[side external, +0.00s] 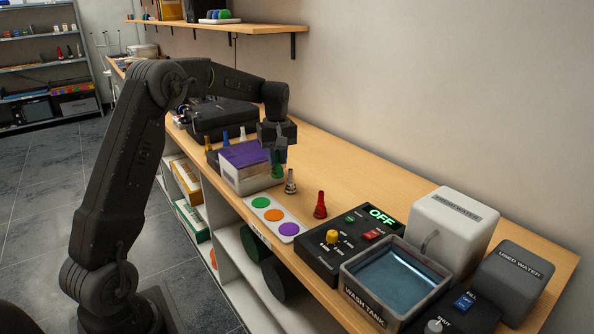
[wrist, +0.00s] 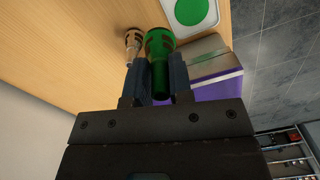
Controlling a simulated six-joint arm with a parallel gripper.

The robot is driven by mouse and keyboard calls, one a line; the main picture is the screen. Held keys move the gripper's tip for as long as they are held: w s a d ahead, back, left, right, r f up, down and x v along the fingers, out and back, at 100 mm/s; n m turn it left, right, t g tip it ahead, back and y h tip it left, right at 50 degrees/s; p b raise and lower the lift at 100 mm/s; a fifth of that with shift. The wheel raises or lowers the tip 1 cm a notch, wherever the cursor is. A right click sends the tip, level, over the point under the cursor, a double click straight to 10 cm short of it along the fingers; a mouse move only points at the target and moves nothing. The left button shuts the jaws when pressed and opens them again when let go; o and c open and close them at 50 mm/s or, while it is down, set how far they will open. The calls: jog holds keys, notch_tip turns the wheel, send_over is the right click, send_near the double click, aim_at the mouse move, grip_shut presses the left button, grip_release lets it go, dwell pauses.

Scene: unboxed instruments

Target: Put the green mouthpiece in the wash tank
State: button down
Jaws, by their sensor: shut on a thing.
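The green mouthpiece (wrist: 160,50) is between the fingers of my gripper (wrist: 162,82) in the wrist view, with its wide end outward. My gripper is shut on it. In the side external view my gripper (side external: 278,150) is low over the bench, beside the purple and grey box, and the green mouthpiece (side external: 277,171) shows below the fingers. I cannot tell whether it touches the bench. The wash tank (side external: 393,282), an open grey basin with blue water, stands at the front right, well apart from my gripper.
A silver mouthpiece (side external: 290,182) stands close beside the green one, and a red mouthpiece (side external: 320,206) stands farther right. A card with coloured dots (side external: 273,217), a control box reading OFF (side external: 345,240) and a fresh water container (side external: 450,225) also stand on the bench. The purple-topped box (side external: 245,165) is close left.

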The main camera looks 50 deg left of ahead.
jog(key=w+d+r, duration=0.2)
jog(key=w+d, duration=0.1)
jog(key=d, duration=0.6)
jog(key=w+d+r, duration=0.2)
jog(key=d, duration=0.7)
jog(key=s+d, duration=0.2)
jog(key=d, duration=2.2)
jog(key=shift+a+f, duration=0.2)
jog(key=shift+f, duration=4.9)
jog(key=shift+f, duration=0.4)
jog(key=c, duration=0.9)
grip_release()
jog(key=shift+c, duration=0.2)
